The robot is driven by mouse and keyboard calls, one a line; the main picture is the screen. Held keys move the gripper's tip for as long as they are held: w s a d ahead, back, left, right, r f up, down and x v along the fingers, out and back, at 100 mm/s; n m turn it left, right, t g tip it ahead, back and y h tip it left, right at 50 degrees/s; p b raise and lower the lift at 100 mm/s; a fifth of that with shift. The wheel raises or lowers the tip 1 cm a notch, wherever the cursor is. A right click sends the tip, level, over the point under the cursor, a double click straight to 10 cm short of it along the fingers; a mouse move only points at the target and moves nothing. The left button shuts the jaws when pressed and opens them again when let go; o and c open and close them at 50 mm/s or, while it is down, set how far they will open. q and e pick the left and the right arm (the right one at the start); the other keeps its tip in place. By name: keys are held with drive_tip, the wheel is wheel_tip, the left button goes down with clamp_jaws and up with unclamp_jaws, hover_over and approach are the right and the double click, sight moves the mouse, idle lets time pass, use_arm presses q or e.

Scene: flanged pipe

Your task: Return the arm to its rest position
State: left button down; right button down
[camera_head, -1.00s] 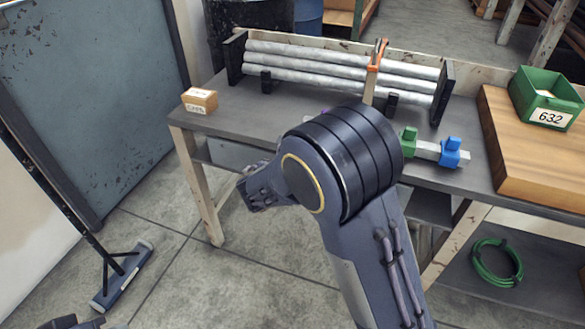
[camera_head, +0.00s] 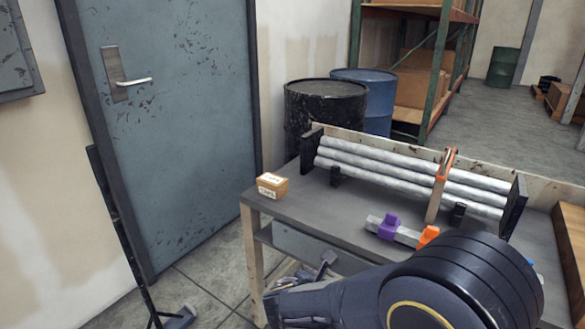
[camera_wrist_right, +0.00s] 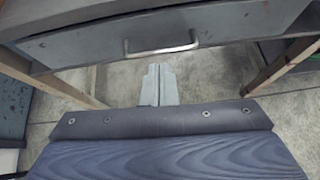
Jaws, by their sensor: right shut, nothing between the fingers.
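My right arm (camera_head: 455,285) comes in from the lower right of the head view, its large dark joint covering the front right of the workbench. My right gripper (camera_wrist_right: 158,85) shows in the right wrist view with its pale fingers together and nothing between them. It is over the concrete floor, in front of and below the edge of a grey drawer (camera_wrist_right: 90,45) with a silver handle (camera_wrist_right: 160,48). The fingers look apart from the handle. My left gripper is not in view.
The workbench (camera_head: 290,225) holds a small box (camera_head: 272,186), a rack of grey pipes (camera_head: 380,163) and a bar with purple (camera_head: 389,227) and orange (camera_head: 428,237) pieces. Barrels (camera_head: 325,105) stand behind. A door (camera_head: 180,130) is at left. Floor shows before the bench.

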drive_tip(key=s+d+m+g+y, duration=0.4)
drive_tip(key=s+d+m+g, duration=0.2)
drive_tip(key=s+d+m, duration=0.6)
drive_tip(key=s+r+m+y, duration=0.2)
drive_tip(key=s+m+y, duration=0.2)
drive_tip(key=s+m, duration=0.45)
drive_tip(key=s+a+r+m+t+y, duration=0.3)
drive_tip(key=s+m, duration=0.2)
drive_tip(key=m, duration=0.4)
wheel_tip(320, 180, up, 19)
drive_tip(key=p, duration=1.9)
drive_tip(key=shift+w+a+p, duration=0.2)
drive_tip(key=shift+p, duration=0.15)
